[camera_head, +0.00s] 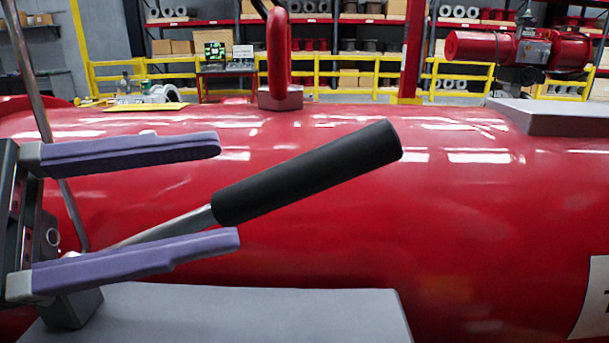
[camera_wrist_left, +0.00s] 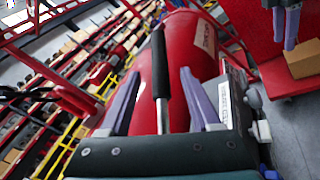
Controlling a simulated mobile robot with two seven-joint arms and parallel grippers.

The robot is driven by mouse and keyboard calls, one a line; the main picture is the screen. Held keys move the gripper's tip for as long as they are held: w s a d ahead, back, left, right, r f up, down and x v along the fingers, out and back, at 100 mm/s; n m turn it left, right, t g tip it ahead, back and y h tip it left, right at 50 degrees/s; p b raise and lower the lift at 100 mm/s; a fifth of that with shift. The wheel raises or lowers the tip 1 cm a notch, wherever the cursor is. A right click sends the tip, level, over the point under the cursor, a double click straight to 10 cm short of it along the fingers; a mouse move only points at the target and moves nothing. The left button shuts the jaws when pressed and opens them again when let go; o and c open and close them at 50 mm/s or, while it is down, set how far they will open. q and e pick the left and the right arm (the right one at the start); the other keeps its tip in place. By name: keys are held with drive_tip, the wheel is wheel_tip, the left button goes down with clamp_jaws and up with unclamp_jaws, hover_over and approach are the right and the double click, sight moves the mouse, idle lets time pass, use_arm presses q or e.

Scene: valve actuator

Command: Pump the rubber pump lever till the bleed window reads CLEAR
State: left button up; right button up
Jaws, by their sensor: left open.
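The pump lever (camera_head: 308,172) has a black rubber grip on a thin metal shaft and slants up to the right over a red cylinder body (camera_head: 450,210). My left gripper (camera_head: 229,192) has its two purple fingers spread, one above and one below the lever. A gap shows on both sides, and I see no contact. In the left wrist view the lever's black grip (camera_wrist_left: 159,62) runs between the open fingers. My right gripper (camera_wrist_left: 286,25) shows partly at the top right of that view, too small to judge its opening. I cannot make out the bleed window or its reading.
A grey block (camera_head: 230,312) lies below the lever. A red lifting ring (camera_head: 279,50) stands on the cylinder behind it. A white label (camera_head: 595,300) is at the right edge. Yellow railings (camera_head: 340,75) and shelves are far behind. Space right of the grip is clear.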

sight(286, 170)
use_arm(q)
drive_tip(key=p+x, duration=0.1)
drive_tip(key=x, duration=0.2)
drive_tip(key=p+x, duration=0.1)
drive_tip(key=x, duration=0.3)
drive_tip(key=shift+w+d+r+p, duration=0.1)
drive_tip(key=shift+d+r+p, duration=0.15)
drive_tip(key=shift+p, duration=0.05)
drive_tip(key=shift+w+d+f, duration=0.15)
drive_tip(key=shift+d, duration=0.25)
drive_tip(key=shift+c, duration=0.3)
clamp_jaws()
idle(0.3)
